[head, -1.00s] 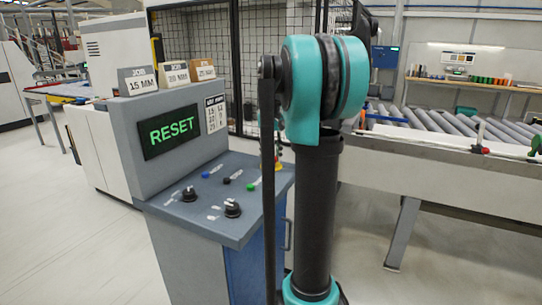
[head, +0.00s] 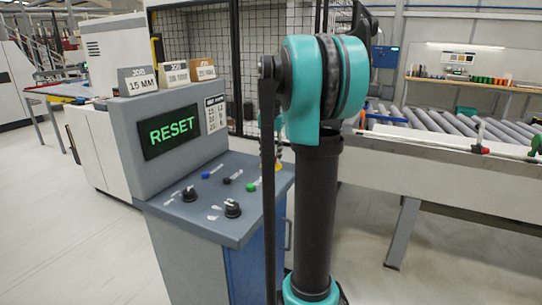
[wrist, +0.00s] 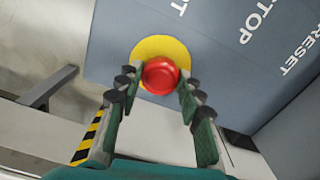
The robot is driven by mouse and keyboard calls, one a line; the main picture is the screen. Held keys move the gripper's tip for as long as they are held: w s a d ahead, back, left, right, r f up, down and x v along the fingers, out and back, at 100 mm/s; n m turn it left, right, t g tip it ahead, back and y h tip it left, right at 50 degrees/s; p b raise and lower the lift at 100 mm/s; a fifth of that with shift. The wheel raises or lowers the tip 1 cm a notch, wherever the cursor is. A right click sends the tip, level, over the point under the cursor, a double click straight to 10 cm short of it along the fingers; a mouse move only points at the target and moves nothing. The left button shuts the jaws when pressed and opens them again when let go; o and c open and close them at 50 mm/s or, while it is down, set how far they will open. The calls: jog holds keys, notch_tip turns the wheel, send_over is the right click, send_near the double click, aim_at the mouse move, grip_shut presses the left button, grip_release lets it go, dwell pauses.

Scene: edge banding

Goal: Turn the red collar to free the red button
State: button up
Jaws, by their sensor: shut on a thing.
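The red button (wrist: 158,72) shows in the wrist view as a round red head with the red collar (wrist: 161,90) around its edge. It sits on a yellow disc (wrist: 163,43) on the grey panel. My gripper (wrist: 161,77) has one finger at each side of the red head, shut on the collar. The exact contact at the fingertips is hard to make out. In the head view my arm hides the button and most of the gripper; only a bit of yellow (head: 278,167) shows beside it.
The console (head: 215,235) carries a display (head: 171,131) with green RESET, two black knobs (head: 232,208) and small blue, black and green buttons (head: 252,187). Job cards (head: 137,81) stand on top. A roller conveyor (head: 450,125) lies to the right. Open floor is in front.

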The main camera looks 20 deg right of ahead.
dwell(0.4)
jog(key=o, duration=1.2)
jog(key=shift+c, duration=0.2)
jog(key=shift+r, duration=0.1)
notch_tip(320, 180, up, 12)
